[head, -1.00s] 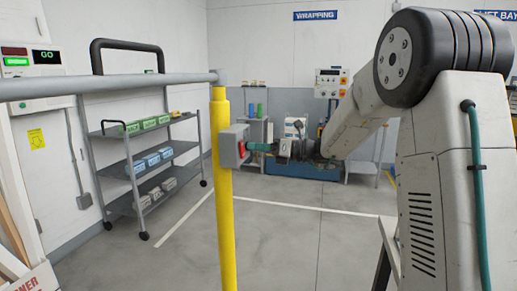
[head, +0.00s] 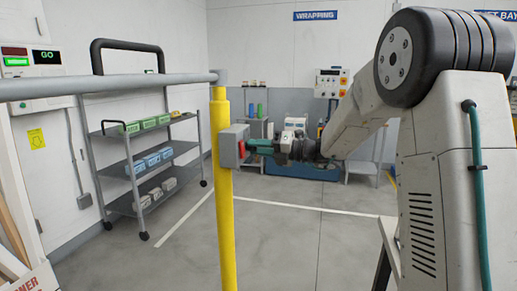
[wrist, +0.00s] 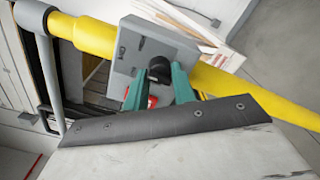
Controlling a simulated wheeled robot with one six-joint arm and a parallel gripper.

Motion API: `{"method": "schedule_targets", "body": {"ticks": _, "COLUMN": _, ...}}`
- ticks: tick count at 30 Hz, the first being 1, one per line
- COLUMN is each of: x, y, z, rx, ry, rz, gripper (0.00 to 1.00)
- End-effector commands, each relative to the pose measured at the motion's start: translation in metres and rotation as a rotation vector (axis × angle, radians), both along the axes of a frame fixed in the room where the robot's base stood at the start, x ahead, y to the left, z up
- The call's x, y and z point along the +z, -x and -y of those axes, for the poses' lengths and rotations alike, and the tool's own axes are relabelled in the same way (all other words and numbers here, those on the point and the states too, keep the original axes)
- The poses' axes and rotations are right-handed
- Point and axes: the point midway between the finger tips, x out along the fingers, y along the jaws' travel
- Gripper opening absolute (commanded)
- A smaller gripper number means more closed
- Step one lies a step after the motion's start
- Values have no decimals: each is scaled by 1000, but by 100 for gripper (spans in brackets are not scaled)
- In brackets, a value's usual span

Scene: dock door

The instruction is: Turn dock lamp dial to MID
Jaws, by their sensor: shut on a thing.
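A grey control box (head: 233,146) is mounted on a yellow post; its face fills the upper middle of the wrist view (wrist: 128,62). A black round dial (wrist: 158,67) sits on that face. My gripper (wrist: 159,77) has its two teal fingers on either side of the dial and is shut on it. In the head view my gripper (head: 252,146) reaches the box from the right. The dial's pointer and any position marks cannot be read.
The yellow post (head: 222,220) carries a grey rail (head: 120,85) running left. A shelf cart (head: 150,165) stands behind at left, and a wall panel with a lit GO sign (head: 46,57) is at far left.

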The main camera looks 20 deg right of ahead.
Motion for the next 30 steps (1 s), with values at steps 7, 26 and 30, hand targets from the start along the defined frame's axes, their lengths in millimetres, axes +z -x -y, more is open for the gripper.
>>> {"method": "schedule_targets", "body": {"ticks": 7, "x": -1, "y": 0, "z": 1, "rx": -1, "ry": -2, "rz": -4, "gripper": 3}}
{"method": "schedule_targets", "body": {"ticks": 26, "x": 0, "y": 8, "z": 12, "rx": -4, "ry": -1, "rz": -2, "gripper": 48}}
{"method": "schedule_targets", "body": {"ticks": 30, "x": 0, "y": 23, "z": 31, "rx": -4, "ry": -1, "rz": -2, "gripper": 48}}
